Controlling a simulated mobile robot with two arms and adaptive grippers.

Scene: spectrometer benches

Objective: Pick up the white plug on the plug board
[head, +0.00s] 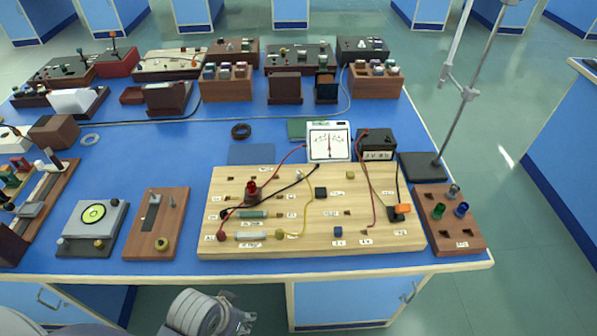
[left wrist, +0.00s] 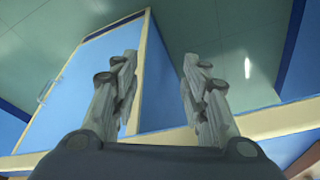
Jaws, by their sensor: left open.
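The plug board (head: 464,238) is a brown wooden block at the front right of the bench, with several dark square holes. A pale grey-white plug (head: 453,191) stands at its back, behind a green plug (head: 438,211) and a blue plug (head: 461,209). My left gripper (head: 243,318) is low in front of the bench, below its top and far to the left of the plug board. In the left wrist view its two fingers (left wrist: 160,88) are apart with nothing between them. My right gripper is not seen.
The blue bench top (head: 170,165) has free room at mid-left.

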